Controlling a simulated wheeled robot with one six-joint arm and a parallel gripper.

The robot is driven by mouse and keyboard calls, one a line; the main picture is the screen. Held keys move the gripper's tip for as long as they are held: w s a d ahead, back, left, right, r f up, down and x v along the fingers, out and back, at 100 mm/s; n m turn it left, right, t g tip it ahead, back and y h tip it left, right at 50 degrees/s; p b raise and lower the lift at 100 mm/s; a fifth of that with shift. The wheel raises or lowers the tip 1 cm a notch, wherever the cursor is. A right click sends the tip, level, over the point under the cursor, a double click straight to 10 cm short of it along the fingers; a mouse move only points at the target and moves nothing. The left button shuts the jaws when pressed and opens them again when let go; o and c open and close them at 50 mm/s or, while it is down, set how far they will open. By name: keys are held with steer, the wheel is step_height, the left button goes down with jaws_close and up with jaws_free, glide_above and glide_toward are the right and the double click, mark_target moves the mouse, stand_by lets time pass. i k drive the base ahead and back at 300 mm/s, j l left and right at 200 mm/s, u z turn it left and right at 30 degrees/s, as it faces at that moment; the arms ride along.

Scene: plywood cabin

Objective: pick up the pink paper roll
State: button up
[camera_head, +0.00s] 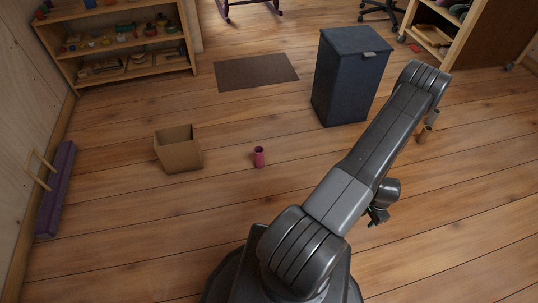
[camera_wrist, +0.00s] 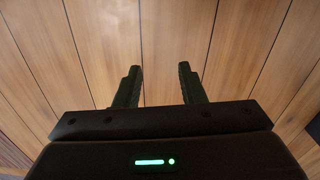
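The pink paper roll (camera_head: 259,157) stands upright on the wooden floor in the head view, with its dark open top showing. It is left of my arm and apart from it. The roll does not show in the wrist view. My gripper shows in the wrist view (camera_wrist: 158,88) with its two dark fingers apart and nothing between them but floor boards. In the head view my gripper is mostly hidden by my arm, to the right of the roll.
An open cardboard box (camera_head: 178,150) stands left of the roll. A dark blue bin (camera_head: 347,80) stands behind and right of it. A brown mat (camera_head: 255,71) lies behind. A purple bench-like object (camera_head: 56,190) is by the left wall. Floor around the roll is clear.

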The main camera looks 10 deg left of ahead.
mark_target(259, 150)
steer(key=i+j+u, duration=0.1)
steer(key=i+u, duration=0.2)
steer(key=i, duration=0.8)
steer(key=u, duration=1.7)
